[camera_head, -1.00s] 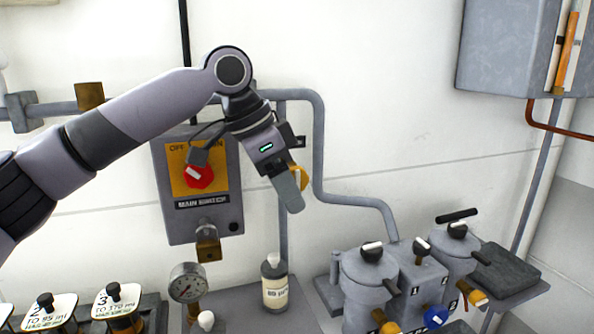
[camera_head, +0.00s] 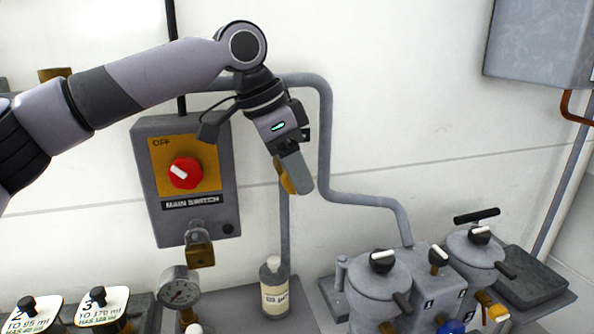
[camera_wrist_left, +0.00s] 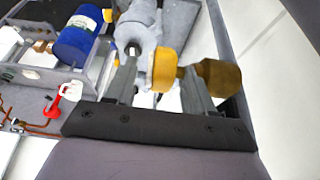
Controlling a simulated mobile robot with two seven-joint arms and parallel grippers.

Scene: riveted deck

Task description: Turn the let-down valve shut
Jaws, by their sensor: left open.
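My left gripper (camera_head: 296,180) is open, pointing down in front of the wall pipe in the head view. A yellow rounded part (camera_head: 286,178), probably the let-down valve's handle, shows just left of its fingers and partly behind them. In the left wrist view a yellow knob (camera_wrist_left: 164,70) on a brass body (camera_wrist_left: 221,78) shows between the two spread fingers of the gripper (camera_wrist_left: 160,82). The brass body reaches across the right finger. I cannot tell whether either finger touches the knob. My right gripper is not in view.
A main switch box (camera_head: 222,195) with a red knob hangs left of the gripper. Below are a gauge (camera_head: 179,290), a labelled bottle (camera_head: 275,296) and grey lidded pots (camera_head: 378,300). A grey cabinet (camera_head: 540,40) hangs upper right.

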